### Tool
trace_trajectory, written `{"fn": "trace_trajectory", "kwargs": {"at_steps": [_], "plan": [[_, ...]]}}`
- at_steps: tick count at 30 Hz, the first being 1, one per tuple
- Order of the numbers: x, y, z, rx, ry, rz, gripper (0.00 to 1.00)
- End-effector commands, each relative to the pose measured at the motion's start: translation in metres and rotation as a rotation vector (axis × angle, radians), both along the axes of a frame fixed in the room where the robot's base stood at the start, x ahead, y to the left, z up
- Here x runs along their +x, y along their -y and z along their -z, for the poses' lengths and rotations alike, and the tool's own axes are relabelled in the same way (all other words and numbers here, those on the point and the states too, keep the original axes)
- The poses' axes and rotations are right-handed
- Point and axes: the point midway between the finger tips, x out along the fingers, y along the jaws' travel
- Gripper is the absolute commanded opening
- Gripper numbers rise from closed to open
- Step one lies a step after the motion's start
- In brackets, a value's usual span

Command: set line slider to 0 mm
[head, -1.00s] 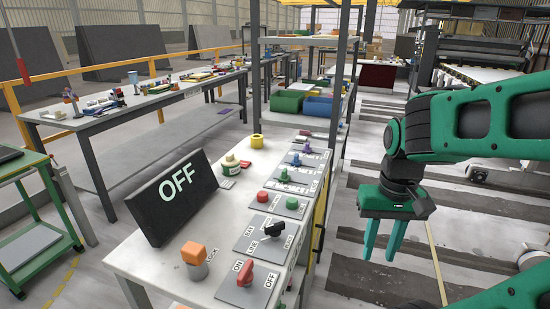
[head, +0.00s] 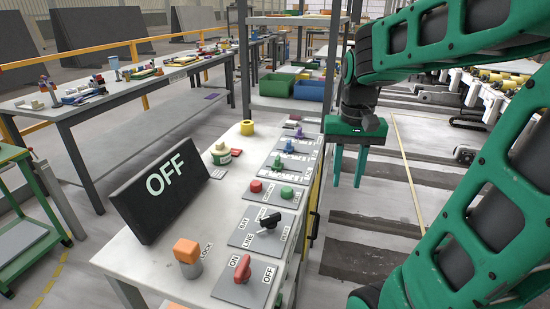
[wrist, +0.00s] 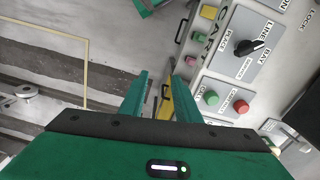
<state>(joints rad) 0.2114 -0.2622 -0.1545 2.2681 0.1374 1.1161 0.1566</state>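Slider panels (head: 267,164) with purple (head: 299,133), blue (head: 289,147) and green (head: 278,162) knobs sit in a row along the right side of the grey bench. Their labels are too small to read, so I cannot tell which is the line slider or its setting. My gripper (head: 347,178) hangs fingers down beyond the bench's right edge, beside the panels, touching nothing. Its two green fingers are apart and empty, as the wrist view (wrist: 160,85) also shows. The sliders cannot be made out in the wrist view.
Nearer on the bench are red (head: 256,186) and green (head: 287,192) buttons, a black selector knob (head: 268,221), a red rotary switch (head: 243,267) and an orange-capped lock post (head: 187,257). A black display (head: 161,190) reads OFF. A yellow tape roll (head: 247,128) stands behind. The floor right of the bench is open.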

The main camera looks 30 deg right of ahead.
Motion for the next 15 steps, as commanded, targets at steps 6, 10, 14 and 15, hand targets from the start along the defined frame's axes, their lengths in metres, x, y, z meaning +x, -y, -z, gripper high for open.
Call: {"fn": "trace_trajectory", "kwargs": {"at_steps": [6,10,14,15], "plan": [[0.105,0.002,-0.021,-0.01,0.0,0.05,0.3],[0.165,-0.003,-0.025,-0.007,0.001,0.079,0.3],[0.219,-0.01,-0.024,0.001,0.004,0.105,0.3],[0.234,-0.013,-0.023,0.004,0.006,0.111,0.3]]}}
